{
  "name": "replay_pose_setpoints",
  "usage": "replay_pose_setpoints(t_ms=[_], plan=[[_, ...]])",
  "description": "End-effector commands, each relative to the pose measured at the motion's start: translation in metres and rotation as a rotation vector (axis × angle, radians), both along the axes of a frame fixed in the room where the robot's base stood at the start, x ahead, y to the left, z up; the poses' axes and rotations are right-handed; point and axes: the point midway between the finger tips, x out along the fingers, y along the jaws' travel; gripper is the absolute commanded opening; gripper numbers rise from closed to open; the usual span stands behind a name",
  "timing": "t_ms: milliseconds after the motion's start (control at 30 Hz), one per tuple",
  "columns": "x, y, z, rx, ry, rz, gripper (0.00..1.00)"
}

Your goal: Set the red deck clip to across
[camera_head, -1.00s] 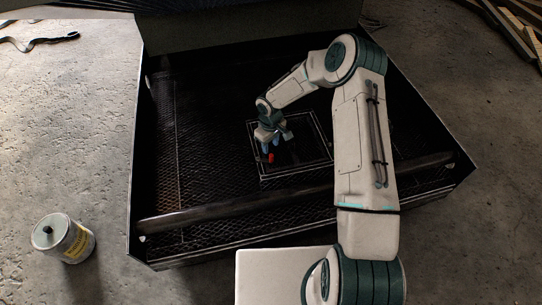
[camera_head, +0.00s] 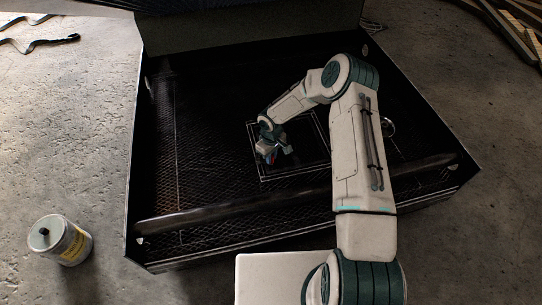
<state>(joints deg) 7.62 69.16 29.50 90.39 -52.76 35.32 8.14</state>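The red deck clip (camera_head: 269,158) shows only as a small red patch under my gripper, on the dark framed panel in the large black enclosure. My gripper (camera_head: 268,157) is down at the clip, and its fingers cover most of it. A small blue patch shows beside the red. Whether the fingers are closed on the clip, and which way the clip is turned, is too small and covered to tell.
The black enclosure (camera_head: 200,245) has upright walls and a bar (camera_head: 230,211) across its near side. The white-outlined panel (camera_head: 290,174) lies inside it. A labelled can (camera_head: 72,240) stands on the floor at left. A strap and wooden boards lie farther off.

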Motion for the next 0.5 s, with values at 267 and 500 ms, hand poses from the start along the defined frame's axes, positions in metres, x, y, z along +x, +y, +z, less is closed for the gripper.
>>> replay_pose_setpoints(t_ms=[267, 500], plan=[[0.004, 0.000, 0.000, 0.000, 0.000, 0.069, 0.00], [0.013, 0.001, 0.000, 0.001, -0.001, 0.257, 0.00]])
